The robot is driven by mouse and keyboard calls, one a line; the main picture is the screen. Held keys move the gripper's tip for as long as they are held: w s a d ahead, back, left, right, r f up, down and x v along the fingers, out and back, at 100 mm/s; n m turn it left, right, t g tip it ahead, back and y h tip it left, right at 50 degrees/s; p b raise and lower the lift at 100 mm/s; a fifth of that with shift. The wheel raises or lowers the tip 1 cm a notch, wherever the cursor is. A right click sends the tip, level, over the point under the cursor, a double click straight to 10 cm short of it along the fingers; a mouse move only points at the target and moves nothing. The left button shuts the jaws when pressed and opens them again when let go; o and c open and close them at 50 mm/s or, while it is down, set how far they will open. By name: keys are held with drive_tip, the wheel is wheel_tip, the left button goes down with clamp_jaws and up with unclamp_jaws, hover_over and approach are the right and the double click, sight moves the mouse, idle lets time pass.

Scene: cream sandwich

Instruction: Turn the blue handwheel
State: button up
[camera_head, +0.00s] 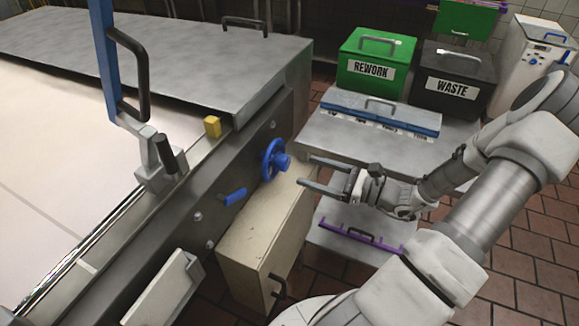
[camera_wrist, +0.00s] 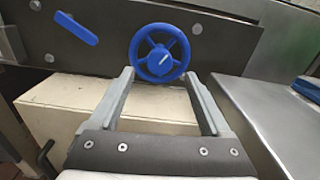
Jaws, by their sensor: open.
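The blue handwheel (camera_head: 272,160) is mounted on the dark side panel of the machine, with a knob sticking out toward the right. In the wrist view the handwheel (camera_wrist: 160,53) faces me, a spoked ring with a round hub, just beyond the fingertips. My gripper (camera_head: 303,171) is open and empty, to the right of the wheel, with its fingers pointing at it. In the wrist view my gripper (camera_wrist: 157,75) has one finger on each side of the wheel's lower part. It seems apart from the wheel; I cannot tell the exact gap.
A blue lever (camera_head: 233,197) sits on the panel left of the wheel. A beige cabinet (camera_head: 262,245) stands below. A steel table (camera_head: 365,145) with a blue-lidded container (camera_head: 382,112) stands at right. Green REWORK (camera_head: 375,62) and black WASTE (camera_head: 452,78) bins stand behind.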

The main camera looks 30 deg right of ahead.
sight(288, 163)
drive_tip(key=b+x, duration=0.1)
drive_tip(key=x, duration=0.5)
drive_tip(key=shift+w+a, duration=0.2)
drive_tip(key=shift+w, duration=0.1)
clamp_jaws()
drive_tip(key=shift+r+m+p, duration=0.15)
drive_tip(key=shift+m+p, duration=0.25)
drive_tip(key=shift+p, duration=0.3)
